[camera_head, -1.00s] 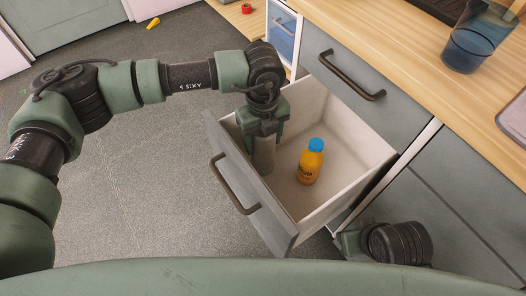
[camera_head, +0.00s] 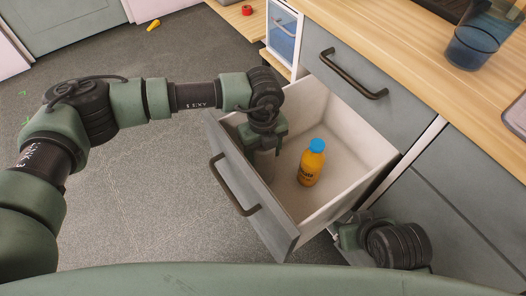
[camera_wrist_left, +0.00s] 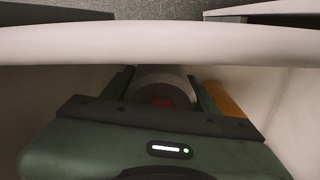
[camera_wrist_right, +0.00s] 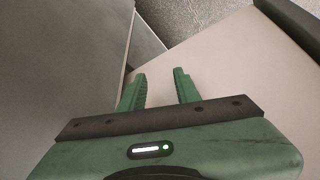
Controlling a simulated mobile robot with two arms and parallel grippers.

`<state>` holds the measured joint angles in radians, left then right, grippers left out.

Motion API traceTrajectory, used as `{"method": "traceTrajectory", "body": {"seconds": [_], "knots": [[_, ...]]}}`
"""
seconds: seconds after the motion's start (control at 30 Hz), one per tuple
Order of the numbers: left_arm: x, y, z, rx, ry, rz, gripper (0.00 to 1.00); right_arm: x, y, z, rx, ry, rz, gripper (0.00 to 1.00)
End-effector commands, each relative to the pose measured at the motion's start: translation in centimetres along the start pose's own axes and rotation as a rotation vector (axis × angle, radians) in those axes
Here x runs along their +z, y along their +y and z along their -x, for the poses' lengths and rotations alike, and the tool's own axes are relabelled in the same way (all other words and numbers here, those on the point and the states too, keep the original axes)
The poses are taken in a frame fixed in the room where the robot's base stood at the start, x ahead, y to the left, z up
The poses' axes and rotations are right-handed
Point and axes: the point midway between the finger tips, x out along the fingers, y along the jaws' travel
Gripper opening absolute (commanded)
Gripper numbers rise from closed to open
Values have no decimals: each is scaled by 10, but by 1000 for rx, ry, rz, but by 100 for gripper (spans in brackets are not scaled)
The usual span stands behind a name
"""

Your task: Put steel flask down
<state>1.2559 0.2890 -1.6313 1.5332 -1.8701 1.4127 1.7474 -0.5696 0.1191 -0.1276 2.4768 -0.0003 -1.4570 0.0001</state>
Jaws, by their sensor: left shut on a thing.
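The steel flask (camera_head: 264,164) is inside the open drawer (camera_head: 337,205), upright near its front panel and mostly hidden under my left gripper (camera_head: 264,138). In the left wrist view the flask (camera_wrist_left: 163,84) sits between the two fingers, and my left gripper (camera_wrist_left: 163,100) is shut on it. I cannot tell whether its base touches the drawer floor. My right gripper (camera_wrist_right: 160,88) is open and empty in the right wrist view; it also shows low beside the drawer's right side in the head view (camera_head: 342,232).
An orange bottle with a blue cap (camera_head: 312,164) stands in the drawer, right of the flask. The drawer walls surround my left gripper closely. A wooden counter (camera_head: 400,50) with a blue container (camera_head: 474,47) lies above right. Grey floor (camera_head: 150,200) is open on the left.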

Motion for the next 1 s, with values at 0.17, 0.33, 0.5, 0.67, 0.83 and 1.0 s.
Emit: {"method": "traceTrajectory", "body": {"seconds": [0.17,0.33,0.5,0.67,0.83,1.0], "knots": [[0,0,0,0,0,0,81,-1,0,0,0,5,0,32],[0,0,0,0,0,0,81,-1,0,0,0,4,0,32],[0,0,2,0,0,0,81,0,0,1,-1,-3,1,32],[1,-1,23,-2,-3,0,81,20,1,8,1,-94,-2,32],[1,-1,62,-2,-3,0,81,26,2,16,4,-133,-3,32],[1,0,96,-2,-3,0,81,24,3,20,4,-132,-4,32]]}}
